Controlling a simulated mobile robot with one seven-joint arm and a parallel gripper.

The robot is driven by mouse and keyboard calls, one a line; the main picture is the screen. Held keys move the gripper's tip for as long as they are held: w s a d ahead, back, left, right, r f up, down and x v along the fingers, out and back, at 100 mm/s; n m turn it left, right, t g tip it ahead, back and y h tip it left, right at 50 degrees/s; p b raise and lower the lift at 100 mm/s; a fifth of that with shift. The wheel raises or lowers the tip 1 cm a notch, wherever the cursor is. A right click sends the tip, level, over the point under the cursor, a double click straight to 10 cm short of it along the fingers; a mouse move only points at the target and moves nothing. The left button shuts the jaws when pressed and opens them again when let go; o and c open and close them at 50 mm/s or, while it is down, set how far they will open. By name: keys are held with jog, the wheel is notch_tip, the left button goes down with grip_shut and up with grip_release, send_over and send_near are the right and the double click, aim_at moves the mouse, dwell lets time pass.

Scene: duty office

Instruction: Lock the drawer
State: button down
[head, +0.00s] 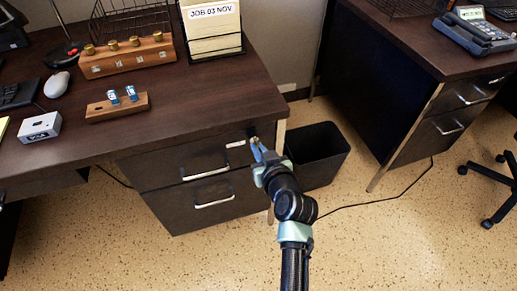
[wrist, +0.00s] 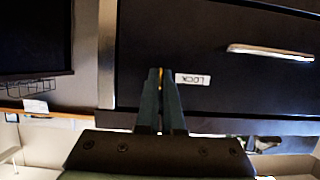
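The dark desk's upper drawer (head: 165,168) looks closed, with a metal handle (head: 205,173). A white LOCK label (head: 236,144) is on its front near the right end; the label shows upside down in the wrist view (wrist: 193,79). My gripper (head: 257,148) is at the drawer front beside this label. In the wrist view its fingers (wrist: 161,82) are close together around a thin brass-coloured piece (wrist: 161,72), apparently a key. The fingers hide the lock, so I cannot tell how far the key is in or how it is turned.
A wooden block (head: 118,107) with two blue-tagged pieces stands on the desk, near a wooden rack (head: 125,57) of brass weights. A lower drawer (head: 180,207) sits below. A black bin (head: 318,153) stands just right of my gripper, and another desk (head: 385,70) beyond it.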

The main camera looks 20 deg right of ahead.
dwell(0.3)
jog(key=c, duration=1.1)
grip_release()
jog(key=shift+o, duration=0.2)
jog(key=shift+s, duration=0.1)
jog(key=p+v, duration=0.3)
jog(key=v, duration=0.9)
jog(key=shift+s+r, duration=0.25)
jog(key=shift+s, duration=0.1)
